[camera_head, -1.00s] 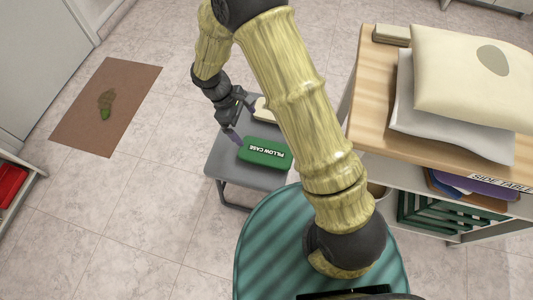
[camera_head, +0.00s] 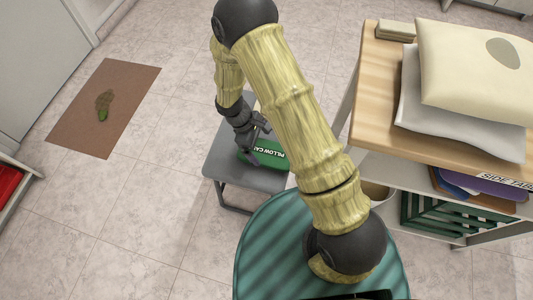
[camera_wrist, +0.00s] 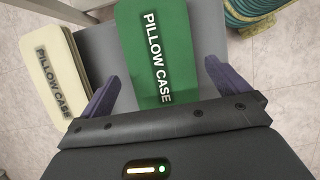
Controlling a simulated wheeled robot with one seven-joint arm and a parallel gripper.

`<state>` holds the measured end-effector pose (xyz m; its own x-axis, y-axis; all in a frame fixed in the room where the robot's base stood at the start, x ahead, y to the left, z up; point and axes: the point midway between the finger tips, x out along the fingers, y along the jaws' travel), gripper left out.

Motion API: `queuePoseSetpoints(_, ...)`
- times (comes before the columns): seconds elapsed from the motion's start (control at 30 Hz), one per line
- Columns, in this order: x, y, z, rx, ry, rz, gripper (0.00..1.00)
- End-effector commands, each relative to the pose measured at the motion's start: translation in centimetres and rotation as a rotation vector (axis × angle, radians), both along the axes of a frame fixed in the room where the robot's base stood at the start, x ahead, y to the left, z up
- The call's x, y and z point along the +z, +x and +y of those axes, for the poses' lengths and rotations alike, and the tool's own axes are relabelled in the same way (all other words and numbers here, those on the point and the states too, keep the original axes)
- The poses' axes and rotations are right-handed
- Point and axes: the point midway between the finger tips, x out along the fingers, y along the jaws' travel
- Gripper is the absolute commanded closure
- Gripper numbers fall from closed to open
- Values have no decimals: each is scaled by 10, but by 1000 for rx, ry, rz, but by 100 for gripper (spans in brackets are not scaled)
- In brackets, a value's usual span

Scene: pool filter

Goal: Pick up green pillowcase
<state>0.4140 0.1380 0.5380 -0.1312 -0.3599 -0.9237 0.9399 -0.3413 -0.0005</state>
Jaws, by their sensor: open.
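The green pillowcase (camera_head: 272,156), a flat rounded block with white "PILLOW CASE" lettering, lies on a small grey stool (camera_head: 221,163). In the wrist view the green pillowcase (camera_wrist: 157,50) runs lengthwise between the two purple fingers. My gripper (camera_wrist: 165,92) is open with a finger on either side of it; I cannot tell whether they touch it. In the head view my gripper (camera_head: 257,140) is over the stool and hides part of the green pillowcase. A cream pillowcase (camera_wrist: 56,75) lies beside it, left of the left finger in the wrist view.
A wooden-topped side table (camera_head: 378,75) with a cream pillow (camera_head: 460,75) and a white cloth (camera_head: 420,115) stands right of the stool. A brown mat (camera_head: 85,125) lies at left. The tiled floor between mat and stool is clear.

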Motion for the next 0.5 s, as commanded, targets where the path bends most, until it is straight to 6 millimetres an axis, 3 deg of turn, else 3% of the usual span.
queuePoseSetpoints(0.27,-4,-1,-2,0,-1,1,0)
queuePoseSetpoints(0.5,-36,-5,-17,0,-2,2,0)
